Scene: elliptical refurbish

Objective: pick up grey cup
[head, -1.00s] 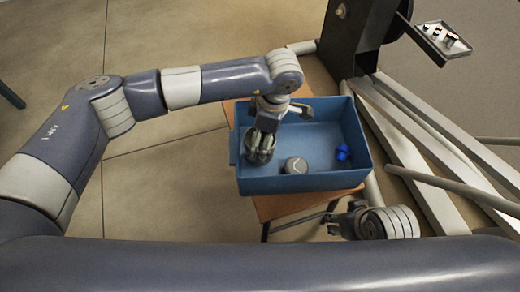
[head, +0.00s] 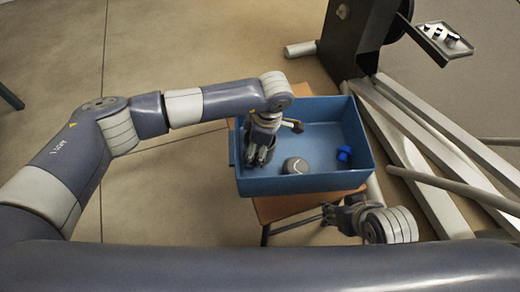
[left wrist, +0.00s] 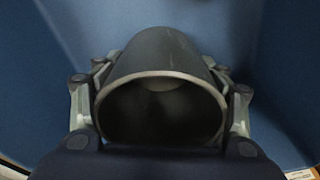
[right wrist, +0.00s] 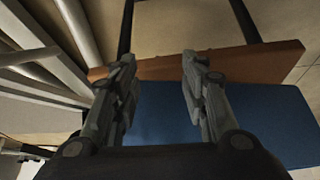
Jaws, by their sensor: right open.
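The grey cup (left wrist: 160,55) fills the middle of the left wrist view, its round open mouth facing the camera. My left gripper (head: 259,159) reaches down into the left part of the blue bin in the head view and largely hides the cup there. In the left wrist view, its fingers (left wrist: 160,95) lie along both sides of the cup, very close to its wall. I cannot tell whether they press on it. My right gripper (right wrist: 160,85) is open and empty; in the head view it is at the front right, outside the bin (head: 345,216).
The blue bin (head: 330,183) stands on a brown wooden surface (head: 290,207). A round grey object (head: 295,166) and a small blue object (head: 344,153) lie in it. Grey metal beams (head: 420,150) run close along the right side. The bin's back right floor is clear.

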